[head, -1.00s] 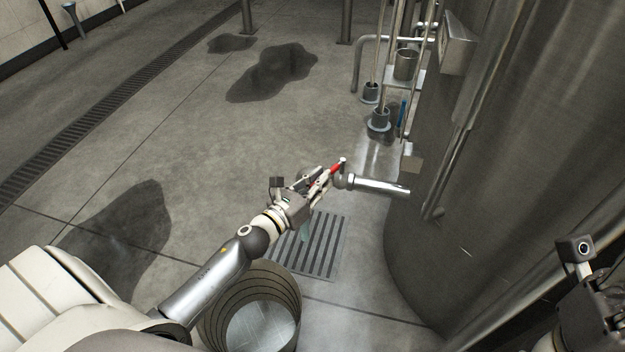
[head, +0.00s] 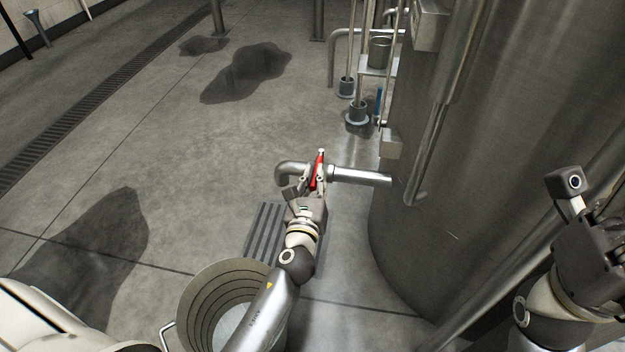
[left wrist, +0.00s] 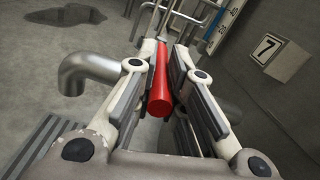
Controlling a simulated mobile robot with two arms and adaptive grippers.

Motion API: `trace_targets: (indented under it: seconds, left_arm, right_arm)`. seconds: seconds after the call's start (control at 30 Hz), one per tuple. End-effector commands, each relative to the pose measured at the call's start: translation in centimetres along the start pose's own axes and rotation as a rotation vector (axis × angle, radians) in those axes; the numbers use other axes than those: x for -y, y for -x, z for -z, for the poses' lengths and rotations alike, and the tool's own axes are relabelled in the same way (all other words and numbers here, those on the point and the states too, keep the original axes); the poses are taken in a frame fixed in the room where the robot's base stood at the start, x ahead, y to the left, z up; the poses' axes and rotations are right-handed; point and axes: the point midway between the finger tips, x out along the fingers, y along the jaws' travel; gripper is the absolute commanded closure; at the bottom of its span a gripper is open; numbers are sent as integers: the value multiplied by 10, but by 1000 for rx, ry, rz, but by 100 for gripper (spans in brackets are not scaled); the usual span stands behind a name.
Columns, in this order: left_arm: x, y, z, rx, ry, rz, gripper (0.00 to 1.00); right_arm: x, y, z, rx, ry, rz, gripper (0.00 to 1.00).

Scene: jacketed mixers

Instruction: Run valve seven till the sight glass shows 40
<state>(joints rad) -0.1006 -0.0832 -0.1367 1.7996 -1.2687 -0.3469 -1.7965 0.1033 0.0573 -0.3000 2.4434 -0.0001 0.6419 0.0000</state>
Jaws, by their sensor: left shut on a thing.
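A red valve handle (head: 318,172) sits on a steel outlet pipe (head: 358,176) that comes out of the big tank (head: 440,230) and bends down at its left end. My left gripper (head: 314,182) is shut on the handle. In the left wrist view the handle (left wrist: 160,85) lies between the fingers, and a plate marked 7 (left wrist: 268,47) is on the tank wall. A sight glass scale with a blue strip (left wrist: 228,22) shows at the top; its reading is too small to tell. My right gripper (head: 598,245) is at the right edge, its fingers not clear.
Thin upright pipes with cup-like feet (head: 358,112) stand beyond the valve. Dark wet patches (head: 245,75) lie on the open floor at left.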

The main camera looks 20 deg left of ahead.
Motion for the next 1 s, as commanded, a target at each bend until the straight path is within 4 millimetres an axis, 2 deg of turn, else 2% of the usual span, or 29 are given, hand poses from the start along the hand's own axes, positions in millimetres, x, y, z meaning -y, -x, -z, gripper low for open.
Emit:
trace_targets:
  seconds: [0.27, 0.3, 0.4, 0.57, 0.77, 1.0]
  left_arm:
    - [0, -1, -2, 3, 1, -2, 100]
    - [0, -1, -2, 4, 1, -2, 86]
    - [0, -1, -2, 4, 1, -2, 73]
    - [0, 2, -2, 3, 1, -1, 64]
    - [0, 27, 0, -1, 0, -2, 64]
    - [-1, 75, 1, -3, 0, -3, 64]
  right_arm:
    - [0, 0, 0, -1, 0, 0, 60]
    - [0, -1, 0, -1, 0, 0, 60]
    - [0, 0, 0, -1, 0, 0, 60]
    - [0, 0, -1, 3, 0, -2, 60]
    - [0, 0, 0, 2, 0, -1, 60]
    - [0, 0, 0, 2, 0, -1, 60]
